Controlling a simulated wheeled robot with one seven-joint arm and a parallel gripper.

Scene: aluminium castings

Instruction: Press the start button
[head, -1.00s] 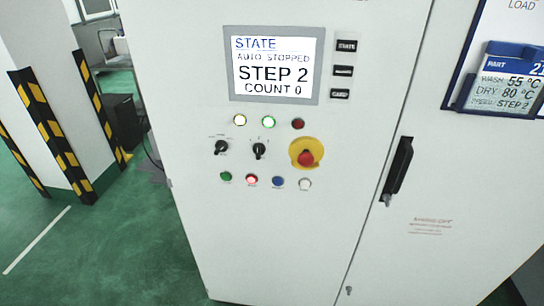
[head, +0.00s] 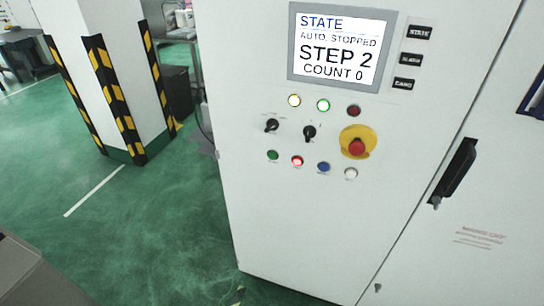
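The control panel is on the front of a white cabinet (head: 290,220) in the head view. Its bottom row holds a green button (head: 273,155), a lit red button (head: 297,160), a blue button (head: 323,167) and a white button (head: 351,173). No start label is readable; the small labels are blurred. The screen (head: 341,48) reads STATE, AUTO STOPPED, STEP 2, COUNT 0. My gripper is not in view.
A red emergency stop on a yellow plate (head: 358,142) sits right of two black selector knobs (head: 310,132). A black door handle (head: 456,170) sticks out at right. A striped pillar (head: 110,70) stands left. Green floor (head: 150,230) is open between.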

